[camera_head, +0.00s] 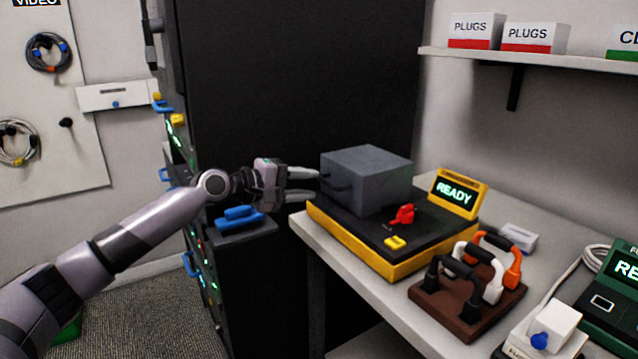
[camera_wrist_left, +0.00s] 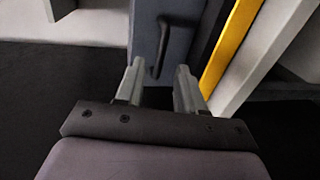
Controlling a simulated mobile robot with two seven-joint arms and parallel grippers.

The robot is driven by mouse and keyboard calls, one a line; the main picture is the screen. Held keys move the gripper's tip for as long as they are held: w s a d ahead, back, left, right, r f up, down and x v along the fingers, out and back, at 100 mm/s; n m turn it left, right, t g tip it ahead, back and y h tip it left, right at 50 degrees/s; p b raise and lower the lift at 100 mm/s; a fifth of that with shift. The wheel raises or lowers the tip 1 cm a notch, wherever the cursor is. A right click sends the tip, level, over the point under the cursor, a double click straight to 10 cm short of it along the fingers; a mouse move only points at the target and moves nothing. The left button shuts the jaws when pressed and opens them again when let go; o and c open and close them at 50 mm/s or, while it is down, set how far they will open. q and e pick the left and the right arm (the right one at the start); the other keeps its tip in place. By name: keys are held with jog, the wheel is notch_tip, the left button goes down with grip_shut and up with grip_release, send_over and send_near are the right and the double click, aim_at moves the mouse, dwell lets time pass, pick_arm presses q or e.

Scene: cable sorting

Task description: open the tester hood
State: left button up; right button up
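The tester (camera_head: 350,236) is a yellow-edged box with a black top on the white table. Its grey hood (camera_head: 372,178) is down on the tester top, with a dark bar handle (camera_head: 336,184) on its left face. My left gripper (camera_head: 316,184) is open beside that face, its two pale fingers pointing at the handle. In the left wrist view the handle (camera_wrist_left: 161,48) lies ahead of the fingertips, between their lines, and nothing is held. The left gripper also shows in the left wrist view (camera_wrist_left: 158,75). My right gripper is not in view.
A red switch (camera_head: 404,214), a yellow button (camera_head: 396,243) and a READY display (camera_head: 454,193) are on the tester. A brown rack (camera_head: 462,318) with several handled plugs stands in front. A black cabinet (camera_head: 300,80) rises behind. A blue-handled piece (camera_head: 240,215) is below my left wrist.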

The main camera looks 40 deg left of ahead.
aim_at(326, 184)
pick_arm(q)
jog(key=shift+x, duration=1.9)
grip_shut()
